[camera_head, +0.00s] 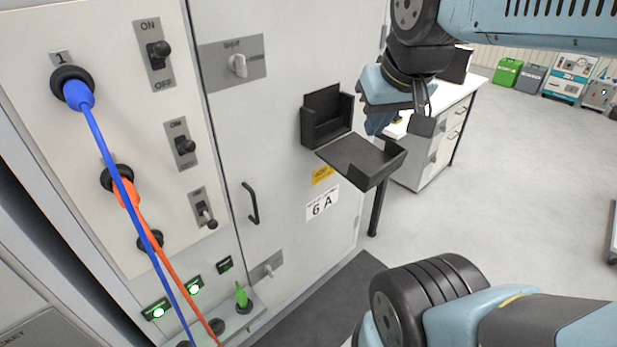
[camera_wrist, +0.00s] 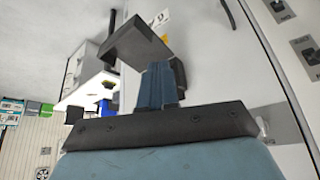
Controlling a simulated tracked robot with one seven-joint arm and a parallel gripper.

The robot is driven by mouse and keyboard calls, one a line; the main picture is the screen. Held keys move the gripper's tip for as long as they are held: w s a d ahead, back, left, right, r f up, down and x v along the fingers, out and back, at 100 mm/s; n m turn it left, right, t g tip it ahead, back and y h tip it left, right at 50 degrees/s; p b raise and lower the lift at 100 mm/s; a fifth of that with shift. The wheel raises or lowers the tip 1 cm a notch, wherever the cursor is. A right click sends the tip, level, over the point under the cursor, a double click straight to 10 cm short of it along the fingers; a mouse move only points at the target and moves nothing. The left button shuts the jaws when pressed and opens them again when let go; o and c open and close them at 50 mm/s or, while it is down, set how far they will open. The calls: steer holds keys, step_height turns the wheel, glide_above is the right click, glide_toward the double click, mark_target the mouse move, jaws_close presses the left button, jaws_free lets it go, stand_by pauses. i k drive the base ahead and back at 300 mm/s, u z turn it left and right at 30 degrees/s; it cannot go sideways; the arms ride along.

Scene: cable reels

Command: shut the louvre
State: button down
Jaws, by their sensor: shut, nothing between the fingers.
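No slatted louvre can be made out in these views. On the white cabinet door (camera_head: 285,130) a grey plate carries a light turn handle (camera_head: 237,65), standing roughly upright, with small lettering above it and to its right. To its lower right is a black box with its flap (camera_head: 362,160) folded down and out; the flap also shows in the wrist view (camera_wrist: 137,42). My gripper (camera_head: 376,124) is shut and empty, in front of the door beside the black box. In the wrist view its blue fingers (camera_wrist: 157,82) are together, partly over the box. I cannot tell whether they touch it.
A second small handle (camera_head: 268,270) sits low on the door, below a black pull handle (camera_head: 251,203). At left, a panel has switches (camera_head: 158,52) and blue (camera_head: 110,158) and orange cables. A white bench (camera_head: 432,125) stands behind my gripper. Open floor lies right.

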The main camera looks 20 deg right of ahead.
mark_target(357, 160)
steer(key=u, duration=1.2)
steer(key=i, duration=0.1)
steer(key=z, duration=2.45)
steer(key=k, duration=0.95)
steer(key=u, duration=0.9)
